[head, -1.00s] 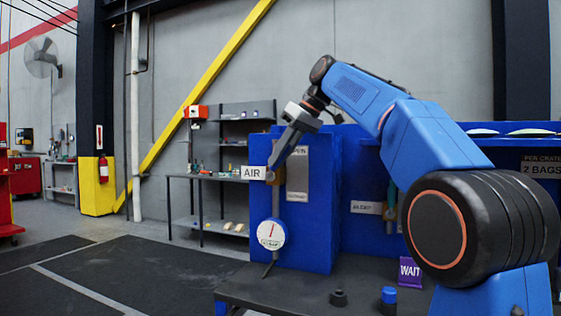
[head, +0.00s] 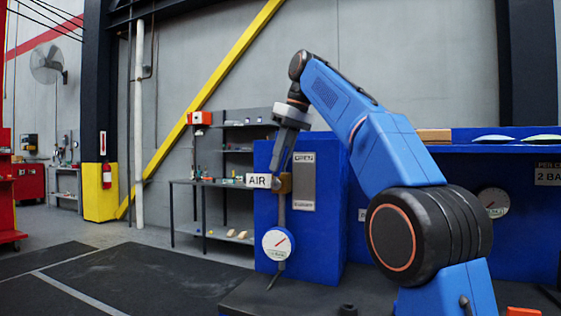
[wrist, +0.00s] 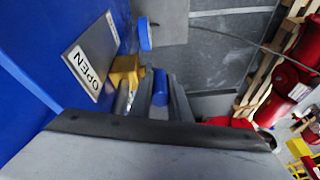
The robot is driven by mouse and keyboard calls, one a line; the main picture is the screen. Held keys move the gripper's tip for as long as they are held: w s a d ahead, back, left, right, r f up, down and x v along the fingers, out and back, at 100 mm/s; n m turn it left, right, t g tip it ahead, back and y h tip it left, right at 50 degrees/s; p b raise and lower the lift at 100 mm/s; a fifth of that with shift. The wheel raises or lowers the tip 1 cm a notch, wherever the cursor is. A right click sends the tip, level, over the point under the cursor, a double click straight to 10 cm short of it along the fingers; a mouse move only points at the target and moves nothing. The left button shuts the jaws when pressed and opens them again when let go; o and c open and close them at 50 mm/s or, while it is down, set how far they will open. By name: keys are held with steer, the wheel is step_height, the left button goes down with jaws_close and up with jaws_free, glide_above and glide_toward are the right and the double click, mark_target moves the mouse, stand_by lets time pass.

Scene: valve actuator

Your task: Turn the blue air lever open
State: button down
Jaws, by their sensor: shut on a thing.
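My gripper (head: 279,168) reaches down beside the AIR sign (head: 258,181) at the left edge of the blue cabinet. In the wrist view my gripper (wrist: 161,90) is shut on the blue air lever (wrist: 160,84), which shows between its grey fingers. The lever is hidden behind the gripper in the head view. The brass valve body (wrist: 126,68) is just left of the fingers in the wrist view; it also shows in the head view (head: 285,184). Below it on the pipe, a round white gauge (head: 277,243) has its red needle pointing up and right.
An OPEN plate (head: 303,182) is on the cabinet (head: 328,235) right of the valve; it also shows in the wrist view (wrist: 90,62). A dark bench (head: 248,295) lies below. A second gauge (head: 492,202) is at the right. Open floor lies left.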

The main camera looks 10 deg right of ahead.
steer(key=c, duration=1.7)
jaws_free()
steer(key=shift+f, duration=0.1)
steer(key=shift+o, duration=0.2)
steer(key=shift+s+d+r, duration=0.1)
steer(key=shift+d+r, duration=0.1)
steer(key=shift+r, duration=0.45)
steer(key=s+d, duration=0.7)
steer(key=d, duration=0.2)
steer(key=shift+d, duration=0.35)
